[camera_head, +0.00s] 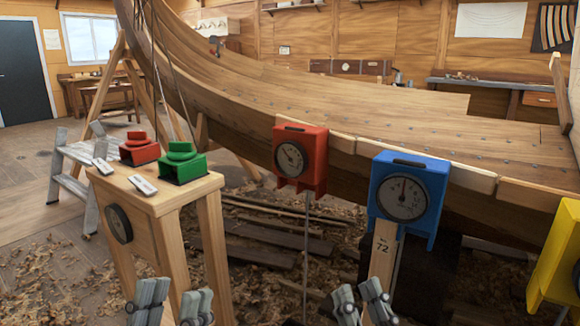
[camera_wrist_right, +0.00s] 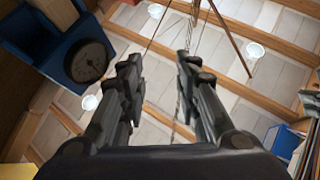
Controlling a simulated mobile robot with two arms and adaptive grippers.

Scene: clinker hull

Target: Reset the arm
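My left gripper (camera_head: 170,298) is low in the head view, in front of the wooden stand. Its two fingers are apart with nothing between them. My right gripper (camera_head: 361,300) is low and right of centre, below the blue dial box (camera_head: 430,180). In the right wrist view, the fingers of my right gripper (camera_wrist_right: 160,75) are clearly apart and empty. The blue box with its dial (camera_wrist_right: 88,62) also shows there at the upper left, apart from the fingers. Both arms behind the grippers are mostly out of view.
A wooden stand (camera_head: 165,199) holds a red block (camera_head: 139,150), a green block (camera_head: 183,163) and two pale tags. A red dial box (camera_head: 301,158) hangs on the planked hull (camera_head: 350,115). A yellow box (camera_head: 556,258) is at the right edge. Loose planks and shavings cover the floor.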

